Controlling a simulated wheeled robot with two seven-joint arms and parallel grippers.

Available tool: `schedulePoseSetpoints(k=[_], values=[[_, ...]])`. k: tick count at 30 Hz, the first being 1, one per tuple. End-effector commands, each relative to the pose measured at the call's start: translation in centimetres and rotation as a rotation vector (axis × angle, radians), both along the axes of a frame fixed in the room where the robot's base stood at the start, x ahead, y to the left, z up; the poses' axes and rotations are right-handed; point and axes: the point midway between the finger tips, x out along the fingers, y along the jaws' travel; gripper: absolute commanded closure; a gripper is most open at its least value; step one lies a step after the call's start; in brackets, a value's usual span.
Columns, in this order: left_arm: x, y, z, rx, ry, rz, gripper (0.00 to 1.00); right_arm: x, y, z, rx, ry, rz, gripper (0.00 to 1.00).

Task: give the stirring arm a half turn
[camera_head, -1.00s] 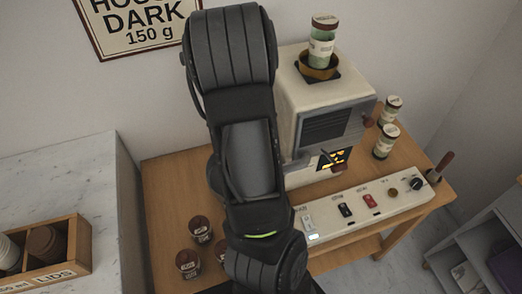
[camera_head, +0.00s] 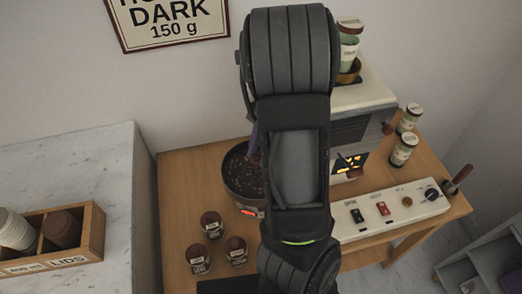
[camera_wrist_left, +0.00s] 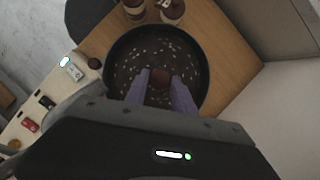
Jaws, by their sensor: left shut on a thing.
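A round dark cooling pan (camera_head: 240,188) with beans in it stands on the wooden table, partly hidden by my arm. In the left wrist view the pan (camera_wrist_left: 200,62) shows nearly whole, with light beans scattered over a dark floor. My left gripper (camera_wrist_left: 162,80) reaches over the pan, its two purple fingers shut on a brown knob (camera_wrist_left: 160,88), which seems to be the grip of the stirring arm. The rest of the stirring arm is hidden by the fingers or too dark to make out. In the head view only a bit of purple finger shows beside my arm. My right gripper is not in view.
A cream roaster (camera_head: 372,98) stands right of my arm. A control panel (camera_head: 400,216) with switches lies in front of it. Several small jars (camera_head: 211,224) stand near the pan; two more (camera_head: 403,150) stand at the right. A lids crate (camera_head: 95,235) is at left.

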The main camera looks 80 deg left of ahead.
Motion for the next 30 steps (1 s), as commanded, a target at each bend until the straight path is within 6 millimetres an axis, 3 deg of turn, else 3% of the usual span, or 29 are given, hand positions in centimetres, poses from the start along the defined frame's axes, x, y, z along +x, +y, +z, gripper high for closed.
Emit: schedulePoseSetpoints(k=[10,11,18,30], values=[[0.04,0.09,0.03,0.003,-0.001,-0.004,1.0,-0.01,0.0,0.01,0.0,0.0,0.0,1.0],[0.04,0.09,0.03,0.003,-0.001,-0.004,0.69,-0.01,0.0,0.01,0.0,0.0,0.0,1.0],[0.04,0.04,0.01,0.001,0.0,-0.004,0.49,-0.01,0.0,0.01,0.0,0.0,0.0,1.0],[0.29,0.25,0.61,0.003,-0.001,-0.004,0.48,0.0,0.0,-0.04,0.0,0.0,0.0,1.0]])
